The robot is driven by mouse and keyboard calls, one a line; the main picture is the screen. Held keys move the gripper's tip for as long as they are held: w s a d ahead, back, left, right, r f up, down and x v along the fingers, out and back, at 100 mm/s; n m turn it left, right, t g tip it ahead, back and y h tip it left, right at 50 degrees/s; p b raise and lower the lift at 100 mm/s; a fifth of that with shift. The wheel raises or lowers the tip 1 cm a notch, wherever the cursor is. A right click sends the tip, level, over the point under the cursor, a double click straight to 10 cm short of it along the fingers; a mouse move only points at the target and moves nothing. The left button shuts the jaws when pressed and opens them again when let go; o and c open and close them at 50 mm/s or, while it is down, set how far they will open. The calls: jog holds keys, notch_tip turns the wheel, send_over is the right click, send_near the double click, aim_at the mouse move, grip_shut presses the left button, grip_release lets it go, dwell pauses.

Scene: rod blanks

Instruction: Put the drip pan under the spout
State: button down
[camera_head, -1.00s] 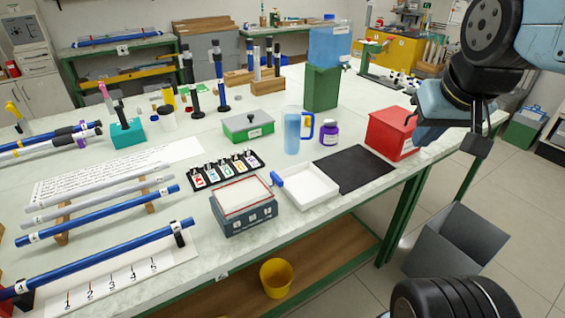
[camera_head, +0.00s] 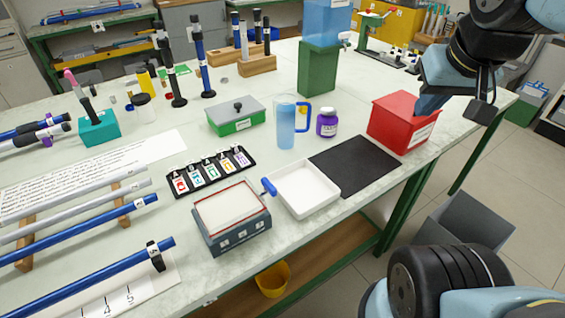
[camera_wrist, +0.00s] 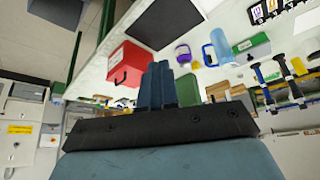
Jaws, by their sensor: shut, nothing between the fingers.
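The drip pan is probably the shallow white tray (camera_head: 309,201) with a blue handle (camera_head: 268,187) at its left corner. It lies flat on the table beside a black mat (camera_head: 356,165). A blue water tank (camera_head: 326,20) sits on a green stand (camera_head: 317,72) at the back. A small pale spout (camera_head: 345,38) shows at its right side. My gripper (camera_head: 424,108) hangs at the right, in front of or over the red box, well away from the tray. In the wrist view its fingers (camera_wrist: 157,85) are together and empty.
A red box (camera_head: 398,125) stands near the right table edge. A blue pitcher (camera_head: 286,125), a purple jar (camera_head: 327,124) and a green box (camera_head: 235,117) stand between tray and stand. A grey scale-like box (camera_head: 232,222) is left of the tray. The black mat is bare.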

jog(key=w+a+f+m+g+y, duration=0.3)
jog(key=w+a+f+m+g, duration=0.3)
jog(key=w+f, duration=0.5)
jog(key=m+g+y, duration=0.5)
jog(key=m, duration=0.1)
send_near(283, 188)
jog(key=x, duration=0.4)
jog(key=shift+s+r, duration=0.15)
jog(key=shift+s, duration=0.05)
jog(key=shift+s+a+n, duration=0.15)
jog(key=shift+s+a, duration=0.15)
jog(key=shift+a, duration=0.2)
jog(key=shift+s+a+n, duration=0.15)
jog(key=shift+s+a, duration=0.15)
jog(key=shift+a, duration=0.2)
jog(key=shift+s+a+t, duration=0.3)
jog(key=shift+s+a, duration=0.15)
jog(key=shift+a, duration=0.3)
jog(key=shift+s+a, duration=0.65)
jog(key=shift+a, duration=0.35)
jog(key=shift+s+a, duration=0.6)
jog(key=shift+a, duration=0.4)
